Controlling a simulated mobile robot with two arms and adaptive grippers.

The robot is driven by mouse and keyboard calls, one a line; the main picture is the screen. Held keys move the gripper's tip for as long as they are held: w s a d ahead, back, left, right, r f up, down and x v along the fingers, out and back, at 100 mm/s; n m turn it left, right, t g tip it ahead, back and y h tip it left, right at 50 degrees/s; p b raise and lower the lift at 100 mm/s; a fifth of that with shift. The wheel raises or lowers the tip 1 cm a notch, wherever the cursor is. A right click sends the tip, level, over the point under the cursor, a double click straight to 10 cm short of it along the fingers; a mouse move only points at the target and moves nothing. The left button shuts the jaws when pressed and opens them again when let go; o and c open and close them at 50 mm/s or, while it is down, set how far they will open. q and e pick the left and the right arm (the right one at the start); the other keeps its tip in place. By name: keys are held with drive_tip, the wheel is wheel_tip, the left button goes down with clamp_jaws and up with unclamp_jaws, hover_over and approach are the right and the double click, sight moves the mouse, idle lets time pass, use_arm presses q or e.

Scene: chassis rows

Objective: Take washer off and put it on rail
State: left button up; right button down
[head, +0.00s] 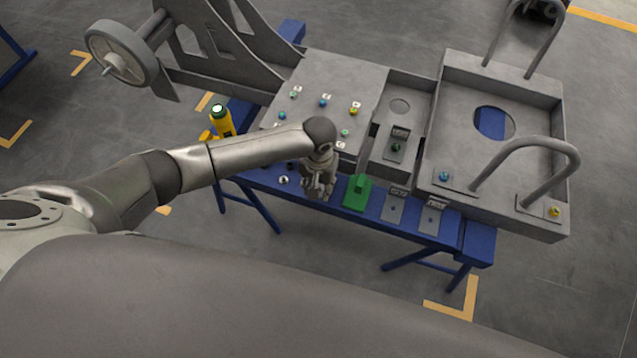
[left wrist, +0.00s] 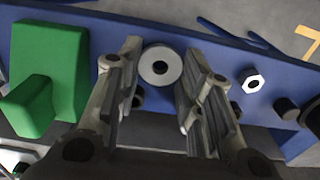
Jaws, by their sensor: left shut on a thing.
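In the head view my left gripper (head: 318,190) points down at the front blue rail (head: 374,205), and hides the washer. My right gripper is not in view.
A green block (head: 357,193) stands on the rail just right of my gripper. A pale hex nut (left wrist: 250,80) sits on the rail nearby. Behind is a grey plate (head: 335,75) with several coloured fasteners. A yellow-green tool (head: 222,121) stands left, beyond my arm.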

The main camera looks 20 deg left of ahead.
use_arm(q)
drive_tip(key=shift+f, duration=0.2)
drive_tip(key=o, duration=0.9)
drive_tip(key=shift+o, duration=0.2)
